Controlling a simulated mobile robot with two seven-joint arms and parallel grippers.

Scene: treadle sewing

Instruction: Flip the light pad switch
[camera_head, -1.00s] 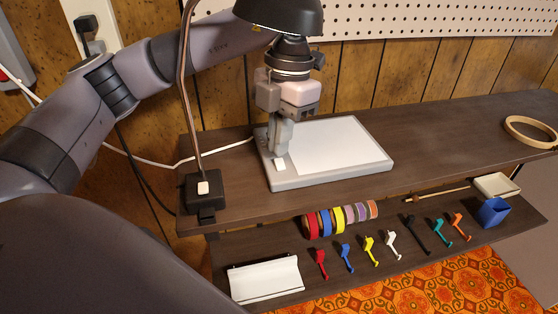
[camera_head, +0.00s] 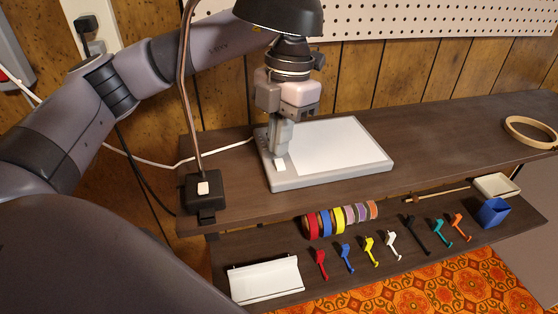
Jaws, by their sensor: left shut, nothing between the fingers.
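The light pad (camera_head: 376,151) is a grey slab with a white panel, lying on the dark wooden shelf. Its small white switch (camera_head: 280,165) sits on the grey left border. My left gripper (camera_head: 274,154) points down over that border, shut and empty, with its fingertips right at the switch's back edge. I cannot tell whether they touch it. The panel looks plain white. My right gripper is not in view.
A lamp with a black base (camera_head: 203,193) and a dark shade (camera_head: 280,14) stands left, its shade above my left wrist. Ribbon spools (camera_head: 326,222), coloured small tools and a blue cup (camera_head: 494,212) line the lower shelf. A wooden hoop (camera_head: 531,132) lies far right.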

